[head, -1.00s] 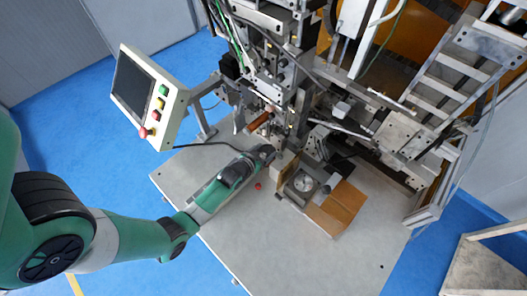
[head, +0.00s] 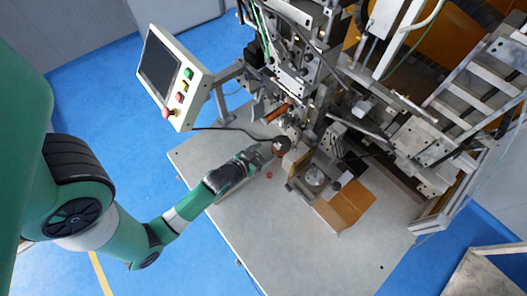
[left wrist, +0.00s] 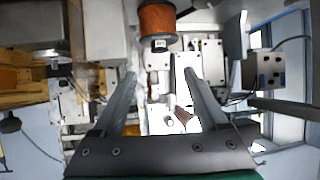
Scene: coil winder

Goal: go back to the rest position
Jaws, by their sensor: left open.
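My left gripper (head: 267,154) reaches in from the left over the grey table, just left of the machine. In the left wrist view its two fingers (left wrist: 160,78) are spread apart with nothing between them. A dark-topped, reddish-brown round part (head: 281,147) sits at the machine just past the fingertips, with a small gap. In the left wrist view an orange-brown wound coil (left wrist: 157,20) with a dark lower end is ahead of the open fingers, beyond their tips. My right gripper is in neither view.
The winding machine (head: 305,75) stands behind and to the right. A control panel (head: 174,78) on a bracket is at upper left. An orange-brown box (head: 345,204) is at right on the table (head: 290,235). A small red piece (head: 269,175) lies near the gripper. The table's front is clear.

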